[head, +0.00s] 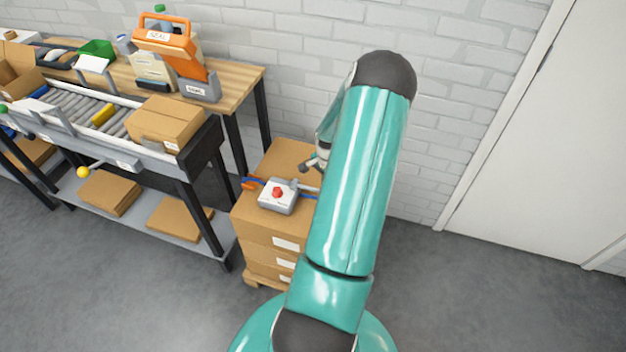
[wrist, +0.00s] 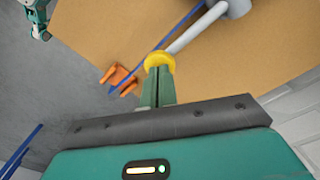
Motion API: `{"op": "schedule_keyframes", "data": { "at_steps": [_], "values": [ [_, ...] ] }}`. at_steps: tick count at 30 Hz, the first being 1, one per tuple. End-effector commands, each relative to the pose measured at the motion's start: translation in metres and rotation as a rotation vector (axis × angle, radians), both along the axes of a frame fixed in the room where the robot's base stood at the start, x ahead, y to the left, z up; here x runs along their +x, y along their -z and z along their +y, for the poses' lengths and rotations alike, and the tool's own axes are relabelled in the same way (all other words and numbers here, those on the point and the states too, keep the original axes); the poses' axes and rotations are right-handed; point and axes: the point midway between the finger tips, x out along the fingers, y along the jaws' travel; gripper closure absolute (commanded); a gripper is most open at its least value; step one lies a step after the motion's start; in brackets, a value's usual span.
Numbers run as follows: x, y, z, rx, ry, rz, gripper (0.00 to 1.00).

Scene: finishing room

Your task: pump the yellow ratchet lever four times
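The yellow ratchet lever shows in the wrist view as a pale grey rod ending in a yellow grip (wrist: 160,59). The rod slopes up to the right to a grey housing above the cardboard. My gripper (wrist: 157,72) has its green fingers together, with only a thin dark line between them. Their tips overlap the yellow grip; I cannot tell whether they pinch it or only touch it. In the head view, the grey tensioner (head: 279,196) with a red button sits on the stacked boxes. My arm hides the lever's end and my fingertips there.
The stacked cardboard boxes (head: 262,223) stand against the white brick wall. A blue strap (wrist: 190,21) and an orange piece (wrist: 118,78) lie by the lever. A roller conveyor (head: 75,105) with a box (head: 165,123) stands left. Floor on the right is clear, beside a white door (head: 545,150).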

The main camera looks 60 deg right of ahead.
Motion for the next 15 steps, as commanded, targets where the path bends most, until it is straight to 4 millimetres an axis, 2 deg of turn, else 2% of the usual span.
{"op": "schedule_keyframes", "data": {
  "at_steps": [8, 15],
  "values": [
    [0.000, -0.001, 0.000, 0.002, 0.000, 0.002, 1.00],
    [0.005, -0.016, 0.001, 0.001, -0.001, 0.002, 1.00]
  ]
}}
